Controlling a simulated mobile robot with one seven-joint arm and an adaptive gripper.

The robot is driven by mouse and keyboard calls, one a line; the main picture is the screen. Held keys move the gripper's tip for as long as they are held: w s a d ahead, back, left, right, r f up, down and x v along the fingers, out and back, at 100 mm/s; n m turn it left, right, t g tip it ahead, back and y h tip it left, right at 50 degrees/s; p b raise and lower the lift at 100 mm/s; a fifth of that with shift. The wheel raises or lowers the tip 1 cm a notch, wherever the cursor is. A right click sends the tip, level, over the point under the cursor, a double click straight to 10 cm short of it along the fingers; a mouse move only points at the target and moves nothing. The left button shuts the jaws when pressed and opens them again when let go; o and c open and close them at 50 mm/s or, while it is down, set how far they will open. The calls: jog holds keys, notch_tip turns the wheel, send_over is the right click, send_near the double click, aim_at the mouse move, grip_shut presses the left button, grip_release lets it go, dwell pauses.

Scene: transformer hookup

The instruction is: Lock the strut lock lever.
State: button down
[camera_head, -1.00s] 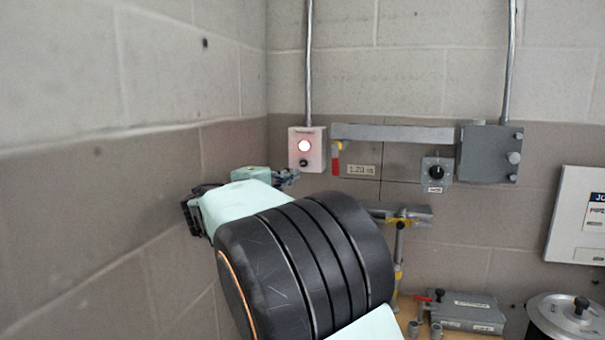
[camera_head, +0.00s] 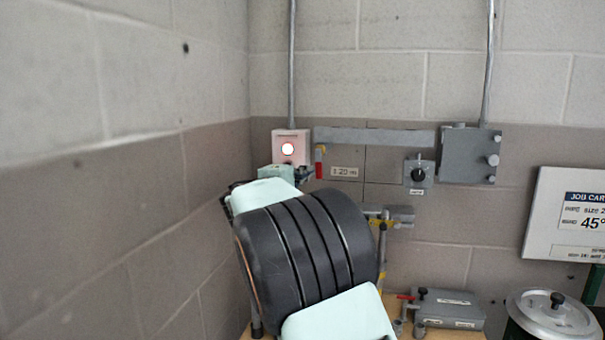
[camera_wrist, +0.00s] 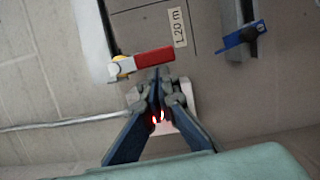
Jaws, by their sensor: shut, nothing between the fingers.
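A red lever (camera_head: 319,162) with a yellow pivot hangs straight down from the left end of a grey wall bar (camera_head: 375,137). No readable name marks it as the strut lock lever. It also shows in the wrist view (camera_wrist: 155,59), pointing right from its yellow pivot. My gripper (camera_head: 309,173) is shut and empty, just left of the lever's lower part. In the wrist view my fingertips (camera_wrist: 159,76) meet at the lever's edge near its free end; I cannot tell whether they touch it.
A dial box (camera_head: 418,174) and a grey junction box (camera_head: 470,154) are to the right. A blue lever (camera_wrist: 240,36) shows in the wrist view. A grey case (camera_head: 447,308) and a pot (camera_head: 552,315) stand below right.

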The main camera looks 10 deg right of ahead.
aim_at(320, 178)
jog(key=shift+s+d+f+n+b, duration=0.1)
jog(key=shift+d+f+n+b, duration=0.2)
jog(key=shift+n+b, duration=0.5)
jog(key=d+n+b, duration=0.1)
jog(key=n+b, duration=0.1)
jog(key=d+n+t+b, duration=0.1)
jog(key=b, duration=0.2)
jog(key=s+d+n+t+b, duration=0.1)
jog(key=n+b, duration=0.1)
jog(key=shift+f+n+b, duration=0.3)
jog(key=shift+f+b, duration=0.05)
jog(key=shift+b, duration=0.05)
jog(key=d+r+n+y+b, duration=0.1)
jog(key=n+b, duration=0.1)
jog(key=n, duration=0.2)
jog(key=s+d+r+n+t+y+b, duration=0.1)
jog(key=n+b, duration=0.1)
jog(key=n, duration=0.2)
jog(key=d+r+n+t+b, duration=0.1)
jog(key=d+n+b, duration=0.1)
jog(key=n, duration=0.1)
jog(key=shift+s+r+n+y, duration=0.2)
jog(key=shift+r+n+y, duration=0.05)
jog(key=shift+n+y, duration=0.15)
jog(key=shift+r+b, duration=0.15)
jog(key=shift+b, duration=0.15)
